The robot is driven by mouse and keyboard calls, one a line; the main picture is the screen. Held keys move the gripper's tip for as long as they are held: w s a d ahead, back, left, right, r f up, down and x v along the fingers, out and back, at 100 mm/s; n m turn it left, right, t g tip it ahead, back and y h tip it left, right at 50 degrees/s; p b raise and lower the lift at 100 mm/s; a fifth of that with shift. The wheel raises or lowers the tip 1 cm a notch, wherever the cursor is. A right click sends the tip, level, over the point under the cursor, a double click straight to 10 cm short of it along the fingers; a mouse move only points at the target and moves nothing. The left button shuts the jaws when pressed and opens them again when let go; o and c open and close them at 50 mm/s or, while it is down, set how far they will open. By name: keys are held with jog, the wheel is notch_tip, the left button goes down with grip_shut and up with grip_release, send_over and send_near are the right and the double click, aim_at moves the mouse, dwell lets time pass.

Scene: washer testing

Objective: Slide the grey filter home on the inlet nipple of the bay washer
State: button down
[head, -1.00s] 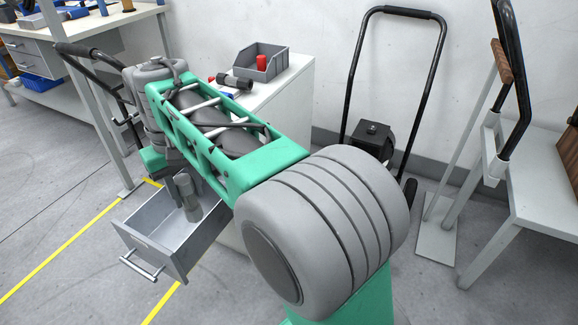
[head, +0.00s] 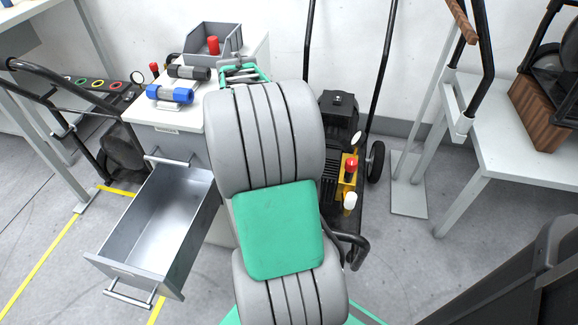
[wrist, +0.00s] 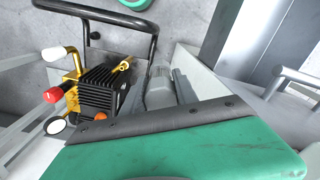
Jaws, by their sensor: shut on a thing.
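The washer (head: 335,140) stands against the wall in the head view, with a black ribbed pump, a yellow block, and red and white knobs. In the wrist view its pump (wrist: 102,92) is at left, with a brass fitting (wrist: 123,67) pointing toward the grey filter (wrist: 160,87). I cannot tell for sure that this fitting is the inlet nipple. My gripper (wrist: 178,88) is shut on the filter, mostly hidden behind its own dark edge. The filter appears apart from the fitting.
A cabinet (head: 185,115) has its empty drawer (head: 150,225) pulled open. On it are a blue cylinder (head: 170,94), a dark cylinder (head: 188,72) and a grey bin (head: 212,42). A white table (head: 520,150) is at right. Washer handles rise nearby.

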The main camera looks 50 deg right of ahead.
jog(key=s+d+f+m, duration=0.1)
jog(key=s+d+f, duration=0.1)
jog(key=d+f, duration=0.1)
jog(key=s+d+f+m, duration=0.1)
jog(key=s+d+f, duration=0.1)
jog(key=d+f, duration=0.1)
jog(key=s+d+f+m, duration=0.1)
jog(key=s+d+f, duration=0.2)
jog(key=shift+d+p, duration=0.25)
jog(key=shift+p, duration=0.1)
jog(key=shift+w+f+b, duration=0.1)
jog(key=shift+f+b, duration=1.1)
jog(key=shift+f, duration=0.65)
jog(key=c, duration=0.9)
grip_release()
notch_tip(320, 180, up, 8)
jog(key=p, duration=0.3)
jog(key=shift+f, duration=0.1)
